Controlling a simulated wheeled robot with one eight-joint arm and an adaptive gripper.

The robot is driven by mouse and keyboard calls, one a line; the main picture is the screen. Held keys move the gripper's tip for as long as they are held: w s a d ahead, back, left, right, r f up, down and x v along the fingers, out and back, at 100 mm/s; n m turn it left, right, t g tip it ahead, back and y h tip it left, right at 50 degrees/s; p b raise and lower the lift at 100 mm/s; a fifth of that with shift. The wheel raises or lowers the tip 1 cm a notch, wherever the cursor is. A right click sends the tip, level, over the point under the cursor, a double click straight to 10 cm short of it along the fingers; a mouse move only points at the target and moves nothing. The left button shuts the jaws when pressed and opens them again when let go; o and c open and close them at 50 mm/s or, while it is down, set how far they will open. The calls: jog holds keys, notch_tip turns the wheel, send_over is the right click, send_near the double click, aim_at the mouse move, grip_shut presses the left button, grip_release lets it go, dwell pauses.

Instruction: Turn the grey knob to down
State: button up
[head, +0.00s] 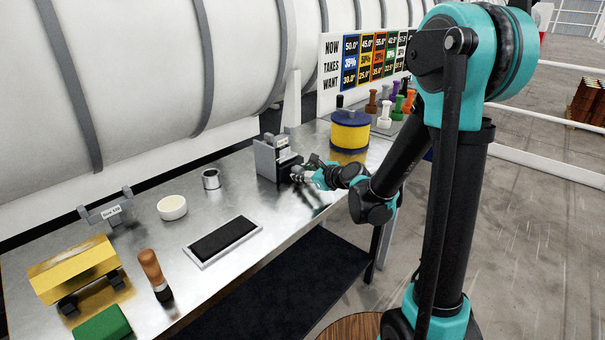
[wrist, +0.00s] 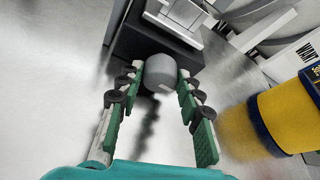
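The grey knob (wrist: 160,72) sits on the front of a dark grey box (head: 267,160) with a light upper part, standing on the metal bench. The knob is round, with a pale mark near its lower right edge in the wrist view. My gripper (wrist: 161,76) has one green-padded finger on each side of the knob, with no clear gap at either side. In the head view my gripper (head: 301,174) reaches the box from the right and hides most of the knob.
A yellow and blue spool (wrist: 285,115) stands close to the right of my gripper. Left on the bench (head: 140,235) are a metal cup (head: 210,179), a white bowl (head: 172,208) and a black-topped tray (head: 222,238). Coloured pegs (head: 385,115) stand behind the spool.

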jog(key=o, duration=0.3)
jog(key=shift+v, duration=6)
jog(key=shift+f, duration=0.1)
